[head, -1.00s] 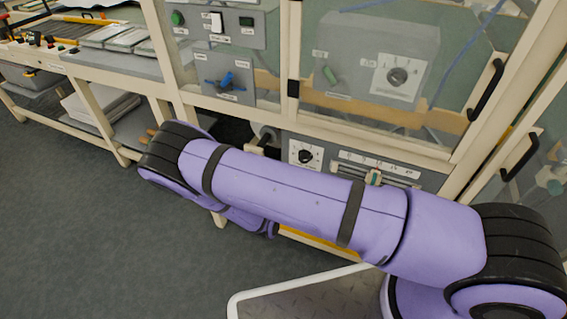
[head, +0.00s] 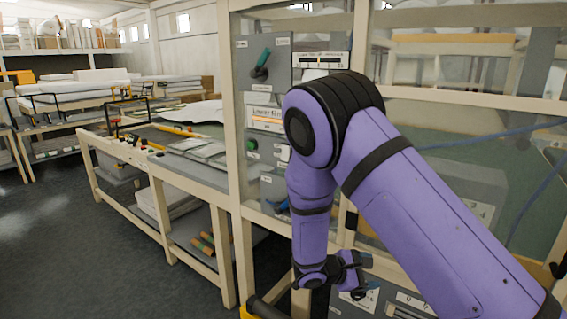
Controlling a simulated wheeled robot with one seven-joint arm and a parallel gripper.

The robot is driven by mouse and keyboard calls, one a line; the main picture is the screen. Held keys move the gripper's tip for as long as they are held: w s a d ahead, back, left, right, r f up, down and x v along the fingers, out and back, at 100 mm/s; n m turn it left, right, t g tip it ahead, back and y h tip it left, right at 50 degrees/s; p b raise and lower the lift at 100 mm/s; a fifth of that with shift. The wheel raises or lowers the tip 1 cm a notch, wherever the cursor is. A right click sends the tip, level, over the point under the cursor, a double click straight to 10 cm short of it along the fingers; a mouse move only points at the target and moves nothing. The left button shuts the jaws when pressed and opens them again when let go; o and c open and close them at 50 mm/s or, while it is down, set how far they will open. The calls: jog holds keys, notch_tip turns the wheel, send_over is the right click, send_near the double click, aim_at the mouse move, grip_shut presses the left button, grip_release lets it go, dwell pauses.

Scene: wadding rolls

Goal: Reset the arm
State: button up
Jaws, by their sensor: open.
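My purple arm spans the right half of the head view, its elbow raised high with the forearm hanging down from it. My gripper (head: 363,274) is at the low end of the arm, small and partly dark against the machine. It is open, and I see nothing between its fingers. It is in front of the cream-framed machine cabinet (head: 236,150); I cannot tell how far apart they are.
Grey control panels (head: 264,68) with a green handle (head: 260,63) sit behind the cabinet's clear panes. A long workbench (head: 205,175) with tools and grey trays runs left. The grey floor at left is clear.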

jog(key=s+d+r+m+g+y, duration=0.2)
jog(key=s+d+r+m, duration=0.1)
jog(key=r, duration=0.4)
jog(key=s+d+r+m+g+y, duration=0.2)
jog(key=r+m, duration=0.1)
jog(key=r, duration=0.3)
jog(key=s+d+r+m+t+y, duration=0.3)
jog(key=s+r+m+y, duration=0.6)
jog(key=s+r, duration=1.1)
jog(key=shift+s+r+t+y, duration=0.45)
jog(key=shift+s+t, duration=0.85)
jog(key=shift+s, duration=0.5)
jog(key=shift+f, duration=0.1)
